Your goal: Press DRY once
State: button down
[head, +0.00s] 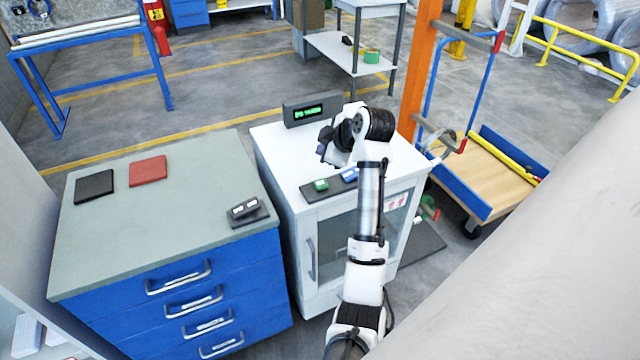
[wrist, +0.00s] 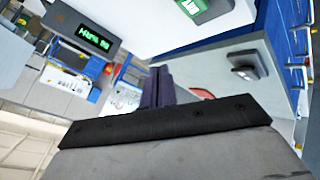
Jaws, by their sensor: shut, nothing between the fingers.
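A white cabinet (head: 285,150) with a glass door stands in the middle of the head view. On its top are a green button (head: 321,184) and a blue button (head: 349,174), partly hidden behind my arm; their labels are too small to read, so I cannot tell which one is DRY. A display box (head: 312,111) with green text stands at the back of the cabinet top. The green button (wrist: 193,6) and display (wrist: 93,35) also show in the wrist view. My gripper (head: 325,148) is shut and empty above the cabinet top, apart from the buttons; its fingers (wrist: 158,84) show together in the wrist view.
A blue drawer bench (head: 150,220) stands left of the cabinet. On it lie a black pad (head: 95,187), a red pad (head: 148,170) and a dark tray with a small device (head: 246,212). An orange post (head: 417,70) and a wooden-decked trolley (head: 490,175) stand to the right.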

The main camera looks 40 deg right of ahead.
aim_at(319, 181)
jog(key=shift+f+b, duration=2.4)
jog(key=shift+f, duration=1.6)
jog(key=shift+f+b, duration=0.3)
jog(key=shift+f, duration=0.15)
jog(key=shift+f+b, duration=0.4)
jog(key=shift+f, duration=0.25)
jog(key=shift+r, duration=0.1)
jog(key=shift+r+p, duration=0.7)
jog(key=shift+r, duration=0.3)
jog(key=shift+r+p, duration=1.65)
jog(key=shift+r, duration=0.9)
